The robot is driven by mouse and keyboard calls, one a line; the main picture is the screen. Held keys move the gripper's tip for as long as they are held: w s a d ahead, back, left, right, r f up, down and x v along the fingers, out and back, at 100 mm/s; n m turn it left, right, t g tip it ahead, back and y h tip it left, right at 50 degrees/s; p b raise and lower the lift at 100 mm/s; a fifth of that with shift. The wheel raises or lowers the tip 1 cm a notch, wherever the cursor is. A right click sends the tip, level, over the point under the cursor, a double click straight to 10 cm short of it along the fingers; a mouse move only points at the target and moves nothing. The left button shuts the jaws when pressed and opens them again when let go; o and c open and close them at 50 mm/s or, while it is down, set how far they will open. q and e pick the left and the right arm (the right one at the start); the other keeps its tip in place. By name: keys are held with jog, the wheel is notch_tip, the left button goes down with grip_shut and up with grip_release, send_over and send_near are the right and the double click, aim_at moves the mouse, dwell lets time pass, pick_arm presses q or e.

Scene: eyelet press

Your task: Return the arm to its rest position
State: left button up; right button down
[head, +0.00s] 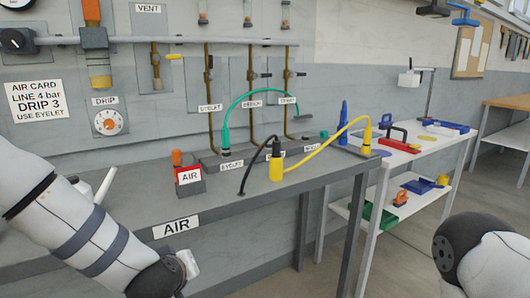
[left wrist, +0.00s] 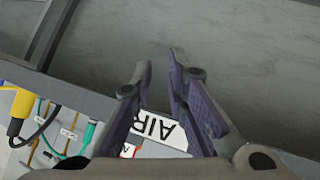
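My left arm (head: 85,220) comes in from the left in the head view, low in front of the grey bench (head: 340,170). My left gripper (left wrist: 160,62) shows in the left wrist view; its two fingers are apart with nothing between them. Beyond the fingers are the floor and the bench edge with its AIR label (left wrist: 155,126). In the head view that gripper's fingers are not clearly seen. My right arm (head: 480,255) shows at the lower right; its gripper is out of frame.
A red AIR block (head: 189,181), a green hose (head: 250,93), a black hose (head: 257,163) and a yellow hose (head: 325,146) with a yellow plug (head: 276,168) are on the bench. A white shelf table (head: 375,170) with tools stands to the right. Open floor lies in front.

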pick_arm(q)
jog(key=s+f+m+g+h, duration=0.1)
jog(key=s+f+m+g, duration=0.25)
jog(key=s+f, duration=0.9)
jog(key=s+a+f+g, duration=0.1)
jog(key=s+f+g, duration=0.1)
jog(key=s, duration=0.8)
jog(key=s+a+f+m+g, duration=0.1)
jog(key=s+a+f+g, duration=0.1)
jog(key=s, duration=0.8)
jog(key=s+a+f+m+g, duration=0.1)
jog(key=s+g, duration=0.3)
jog(key=s, duration=0.6)
jog(key=shift+a+f, duration=0.35)
jog(key=shift+f, duration=0.5)
